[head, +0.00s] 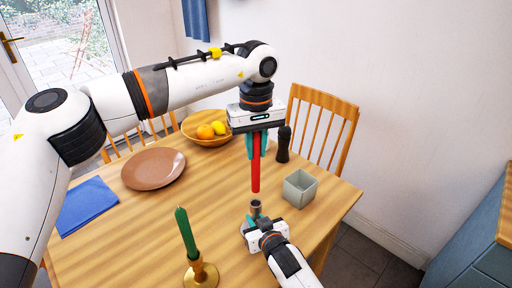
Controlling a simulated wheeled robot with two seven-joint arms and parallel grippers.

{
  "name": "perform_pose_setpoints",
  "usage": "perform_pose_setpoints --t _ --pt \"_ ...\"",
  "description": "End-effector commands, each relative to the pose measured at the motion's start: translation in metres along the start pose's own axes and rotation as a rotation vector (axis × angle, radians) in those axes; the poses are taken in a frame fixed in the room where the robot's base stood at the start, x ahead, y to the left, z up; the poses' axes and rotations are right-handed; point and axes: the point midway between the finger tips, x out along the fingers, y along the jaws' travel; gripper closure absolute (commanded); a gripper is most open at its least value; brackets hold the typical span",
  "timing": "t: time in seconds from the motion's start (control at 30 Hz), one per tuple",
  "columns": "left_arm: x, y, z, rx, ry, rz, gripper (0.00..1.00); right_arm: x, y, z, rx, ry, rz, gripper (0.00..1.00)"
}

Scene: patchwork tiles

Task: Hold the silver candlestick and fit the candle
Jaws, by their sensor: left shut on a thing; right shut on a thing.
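A red candle (256,176) hangs upright from my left gripper (257,150), which is shut on its upper part. The silver candlestick (256,204) stands on the table below it. My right gripper (256,220) comes in from the front and is shut on the candlestick; the gripper hides much of its lower part. The candle's lower end appears just above the candlestick's cup, with a small gap between them in the picture.
A green candle (186,232) stands in a brass candlestick (201,274) at the front left. A grey square pot (300,188) and a dark pepper mill (283,145) stand to the right. A brown plate (152,168), fruit bowl (190,130) and blue napkin (88,205) lie farther left.

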Motion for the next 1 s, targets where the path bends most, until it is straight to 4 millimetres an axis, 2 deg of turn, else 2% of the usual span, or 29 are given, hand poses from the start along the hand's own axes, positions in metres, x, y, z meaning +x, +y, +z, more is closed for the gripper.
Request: perform_pose_setpoints --t 0.27,0.6,1.0 --pt "0.010 0.000 0.000 -0.001 -0.001 0.000 1.00 0.000 0.000 -0.001 0.000 0.002 0.000 1.00" --pt "0.033 0.000 0.000 0.000 -0.001 -0.001 1.00 0.000 0.000 -0.001 0.000 0.002 0.000 1.00" --pt "0.037 0.000 0.000 -0.001 -0.001 -0.001 1.00 0.000 0.000 -0.001 0.001 0.002 0.000 1.00"
